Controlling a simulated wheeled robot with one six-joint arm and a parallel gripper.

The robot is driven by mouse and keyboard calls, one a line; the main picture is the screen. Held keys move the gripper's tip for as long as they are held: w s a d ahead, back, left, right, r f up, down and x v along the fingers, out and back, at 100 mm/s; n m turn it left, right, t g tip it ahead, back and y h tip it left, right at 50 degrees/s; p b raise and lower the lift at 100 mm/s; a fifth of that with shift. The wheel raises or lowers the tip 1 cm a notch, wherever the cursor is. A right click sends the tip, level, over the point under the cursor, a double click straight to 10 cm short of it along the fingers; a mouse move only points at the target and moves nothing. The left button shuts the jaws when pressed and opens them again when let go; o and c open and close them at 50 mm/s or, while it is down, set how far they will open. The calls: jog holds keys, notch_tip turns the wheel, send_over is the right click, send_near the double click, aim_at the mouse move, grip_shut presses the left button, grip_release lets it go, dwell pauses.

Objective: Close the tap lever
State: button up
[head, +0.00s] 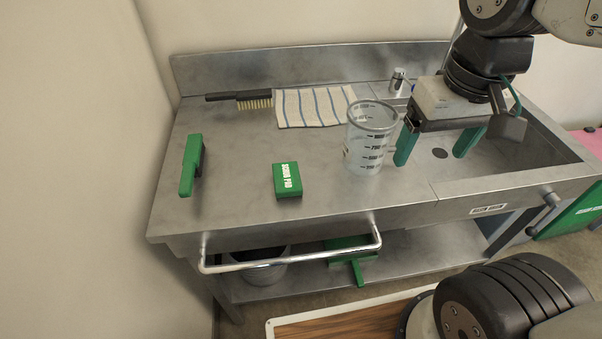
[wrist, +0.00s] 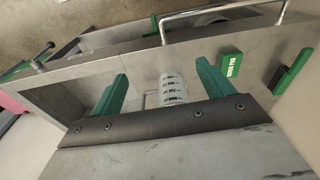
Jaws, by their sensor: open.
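A metal tap fitting (head: 398,80) stands at the back edge of the sink in the head view, partly hidden by my gripper; I cannot make out its lever's position. A dark-knobbed lever (head: 543,215) sticks out on the cart's front right below the sink; it also shows in the wrist view (wrist: 42,52). I cannot tell which is the tap lever.
A clear measuring jug (head: 371,138) stands just left of my gripper. A green box (head: 287,180), a green-handled tool (head: 191,165), a brush (head: 240,97) and a striped cloth (head: 312,106) lie farther left. A rail (head: 290,258) runs along the front.

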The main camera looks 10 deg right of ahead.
jog(key=w+a+f, duration=0.4)
jog(key=w+a, duration=0.3)
jog(key=w, duration=0.2)
jog(key=g, duration=0.1)
send_over(287, 175)
jog(key=f, duration=0.8)
jog(key=shift+s+d+f, duration=0.1)
jog(key=shift+s+f, duration=0.3)
jog(key=f, duration=0.7)
jog(key=shift+w+f, duration=0.4)
jog(key=shift+c, duration=0.3)
jog(key=c, duration=1.1)
jog(key=shift+r, duration=0.1)
